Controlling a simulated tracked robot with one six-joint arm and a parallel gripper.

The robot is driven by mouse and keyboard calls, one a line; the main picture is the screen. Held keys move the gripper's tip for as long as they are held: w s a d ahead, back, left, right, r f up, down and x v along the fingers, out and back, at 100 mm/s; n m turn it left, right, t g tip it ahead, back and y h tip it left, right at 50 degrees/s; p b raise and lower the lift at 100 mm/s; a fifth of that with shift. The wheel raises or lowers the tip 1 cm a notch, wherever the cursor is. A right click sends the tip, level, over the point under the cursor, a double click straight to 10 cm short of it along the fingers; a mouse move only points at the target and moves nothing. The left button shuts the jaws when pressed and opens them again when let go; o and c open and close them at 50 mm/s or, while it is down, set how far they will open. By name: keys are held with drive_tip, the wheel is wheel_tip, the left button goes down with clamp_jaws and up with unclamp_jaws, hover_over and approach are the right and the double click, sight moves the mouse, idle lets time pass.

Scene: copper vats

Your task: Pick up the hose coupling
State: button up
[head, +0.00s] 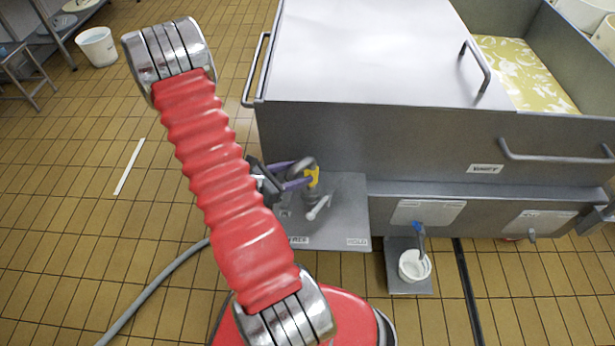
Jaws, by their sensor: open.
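My gripper (299,174) shows beyond my red arm, with a dark body and two purple fingers, over a grey metal shelf at the left front of the vat. The fingers are open. A dark grey rounded piece with a yellow part (312,176), which looks like the hose coupling, is at the fingertips. It seems to lie between or just beyond them; I cannot tell whether they touch it. My arm hides the gripper's left side and part of the shelf.
The large lidded steel vat (375,50) stands close behind. A white cup (414,265) stands right of the shelf. A grey hose (150,290) runs across the tiled floor at left.

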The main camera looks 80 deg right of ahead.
sight(307, 172)
drive_tip(key=shift+s+d+f, duration=0.9)
drive_tip(key=shift+s, duration=0.15)
drive_tip(key=shift+s+d+f, duration=0.25)
drive_tip(key=shift+s+d, duration=0.1)
drive_tip(key=shift+d, duration=0.2)
drive_tip(key=c, duration=1.3)
drive_tip(key=shift+o, duration=0.2)
drive_tip(key=shift+r, duration=0.2)
drive_tip(key=shift+r, duration=4.95)
